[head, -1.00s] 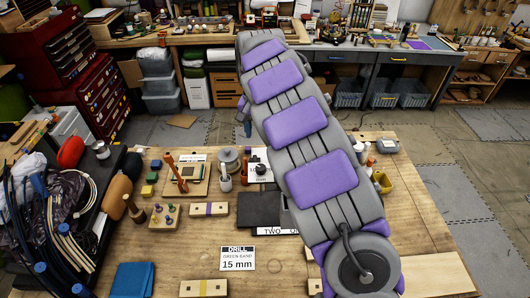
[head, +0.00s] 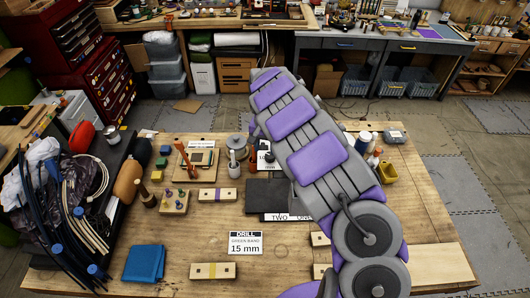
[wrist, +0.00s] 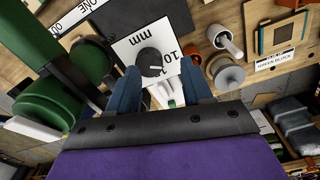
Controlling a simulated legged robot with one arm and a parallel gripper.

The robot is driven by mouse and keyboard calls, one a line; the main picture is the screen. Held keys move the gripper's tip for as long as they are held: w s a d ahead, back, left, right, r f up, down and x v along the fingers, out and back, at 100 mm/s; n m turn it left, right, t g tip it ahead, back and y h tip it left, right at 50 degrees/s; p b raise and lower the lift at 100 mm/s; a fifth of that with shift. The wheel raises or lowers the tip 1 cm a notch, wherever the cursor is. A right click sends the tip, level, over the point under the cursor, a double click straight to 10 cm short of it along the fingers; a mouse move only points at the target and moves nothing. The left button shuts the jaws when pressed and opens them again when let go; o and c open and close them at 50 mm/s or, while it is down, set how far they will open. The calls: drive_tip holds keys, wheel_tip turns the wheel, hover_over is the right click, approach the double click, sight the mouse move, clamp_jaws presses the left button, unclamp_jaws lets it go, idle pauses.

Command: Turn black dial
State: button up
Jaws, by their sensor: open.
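The black dial (wrist: 150,62) sits on a white plate (wrist: 138,42) marked "mm" and "10" in the wrist view. It has a pale pointer mark. My gripper (wrist: 160,80) is open, with one blue finger on each side of the picture just below the dial and a gap between them. The dial appears between and beyond the fingertips; I cannot tell the exact distance, and no contact shows. In the head view the plate (head: 263,158) shows beside my purple and grey arm, which hides much of that spot and my gripper.
A green machine part (wrist: 55,95) stands close left of the fingers in the wrist view. A dark mat (head: 265,190) and a "15 mm" card (head: 246,243) lie on the table.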

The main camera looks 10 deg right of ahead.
sight(269, 155)
drive_tip(key=d+f, duration=0.1)
drive_tip(key=f, duration=0.1)
drive_tip(key=d+f, duration=0.2)
drive_tip(key=shift+a, duration=0.8)
drive_tip(key=shift+c, duration=0.9)
drive_tip(key=shift+d, duration=0.3)
drive_tip(key=c, duration=0.6)
drive_tip(key=shift+a, duration=0.1)
